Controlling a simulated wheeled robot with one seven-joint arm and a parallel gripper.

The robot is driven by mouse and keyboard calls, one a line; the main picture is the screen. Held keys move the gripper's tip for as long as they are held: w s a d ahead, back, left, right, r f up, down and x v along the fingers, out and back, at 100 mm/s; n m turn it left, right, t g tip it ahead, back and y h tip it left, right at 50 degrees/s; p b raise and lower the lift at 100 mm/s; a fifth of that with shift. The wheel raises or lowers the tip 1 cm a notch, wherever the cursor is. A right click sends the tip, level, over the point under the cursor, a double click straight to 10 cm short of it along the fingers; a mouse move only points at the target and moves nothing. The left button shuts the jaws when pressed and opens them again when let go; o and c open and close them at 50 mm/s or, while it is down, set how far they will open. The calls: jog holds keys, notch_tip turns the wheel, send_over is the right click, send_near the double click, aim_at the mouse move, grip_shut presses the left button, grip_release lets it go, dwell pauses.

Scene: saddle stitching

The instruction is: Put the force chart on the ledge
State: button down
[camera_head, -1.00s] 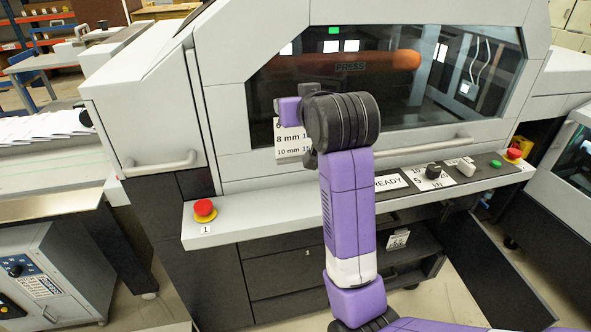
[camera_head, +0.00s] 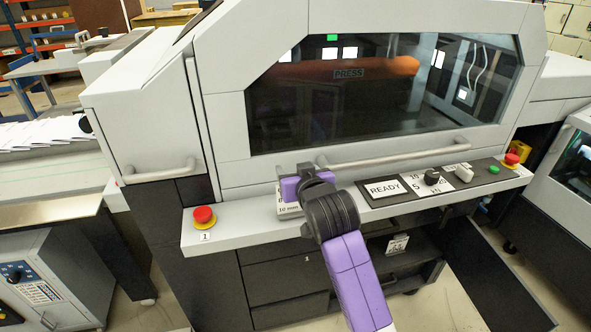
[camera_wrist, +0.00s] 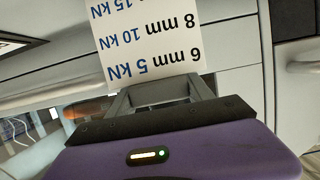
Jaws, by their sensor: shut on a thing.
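The force chart (camera_wrist: 150,42) is a white card printed with rows pairing mm with kN, such as "6 mm 5 kN" and "8 mm 10 kN". In the wrist view it appears upside down, with its near edge between the fingers of my gripper (camera_wrist: 162,92). I cannot tell whether the chart touches the ledge, the light grey shelf along the front of the press.
A red stop button (camera_head: 204,215) stands on the ledge's left end. A READY label (camera_head: 385,189), a black knob (camera_head: 432,177) and a green button (camera_head: 493,169) are on the right panel. The handle bar (camera_head: 395,154) runs above. Bare ledge lies between the red button and my gripper.

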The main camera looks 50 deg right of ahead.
jog(key=shift+f, duration=0.25)
jog(key=shift+c, duration=2.1)
grip_release()
